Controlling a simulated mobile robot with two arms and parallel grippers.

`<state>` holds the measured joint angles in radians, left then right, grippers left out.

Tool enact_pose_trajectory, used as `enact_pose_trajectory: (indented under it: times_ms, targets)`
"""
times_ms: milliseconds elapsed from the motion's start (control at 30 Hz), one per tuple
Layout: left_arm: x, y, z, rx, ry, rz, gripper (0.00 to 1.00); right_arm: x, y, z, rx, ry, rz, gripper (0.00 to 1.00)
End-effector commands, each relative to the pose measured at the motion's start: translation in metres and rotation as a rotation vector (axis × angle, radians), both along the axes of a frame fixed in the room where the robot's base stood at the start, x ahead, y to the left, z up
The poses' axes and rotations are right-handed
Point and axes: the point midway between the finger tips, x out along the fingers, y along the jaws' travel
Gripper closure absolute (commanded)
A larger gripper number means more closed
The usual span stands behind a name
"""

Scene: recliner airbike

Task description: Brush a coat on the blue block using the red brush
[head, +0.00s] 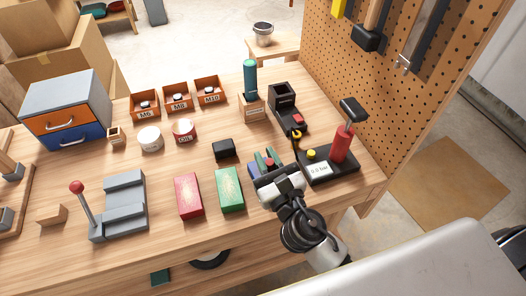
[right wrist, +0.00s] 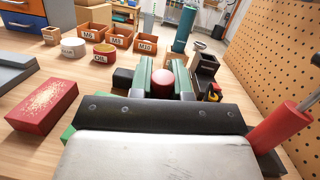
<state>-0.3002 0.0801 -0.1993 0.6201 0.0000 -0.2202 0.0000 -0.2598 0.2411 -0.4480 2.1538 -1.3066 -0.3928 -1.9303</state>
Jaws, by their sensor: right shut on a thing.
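My right gripper (head: 266,162) is over the right part of the bench, pointing away from me. It is shut on a red, round-ended thing (right wrist: 163,84), seen between its green-faced fingers in the right wrist view; this looks like the red brush's handle. The bristles are hidden. A bit of blue (head: 254,170) at the gripper's left side looks like the blue block, mostly covered by the gripper. I cannot tell whether brush and block touch. My left gripper is not in view.
A green block (head: 229,190) and a red block (head: 188,196), both with pale worn tops, lie left of the gripper. A black box (head: 223,149) stands behind. A red-handled pump device (head: 341,145) is close on the right. A pegboard (head: 420,60) borders the bench.

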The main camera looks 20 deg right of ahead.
Motion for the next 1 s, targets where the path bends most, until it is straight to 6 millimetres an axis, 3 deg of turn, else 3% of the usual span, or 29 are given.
enact_pose_trajectory:
  times_ms: [233, 600, 1000]
  targets:
    - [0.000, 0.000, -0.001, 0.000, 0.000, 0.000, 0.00, -0.012, -0.001, 0.000, 0.000, 0.002, 0.000, 1.00]
    - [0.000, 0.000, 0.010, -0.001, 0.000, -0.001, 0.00, 0.014, 0.002, 0.002, 0.000, 0.000, -0.001, 1.00]
    - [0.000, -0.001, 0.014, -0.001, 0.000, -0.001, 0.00, 0.029, 0.003, 0.002, -0.001, -0.001, -0.001, 1.00]
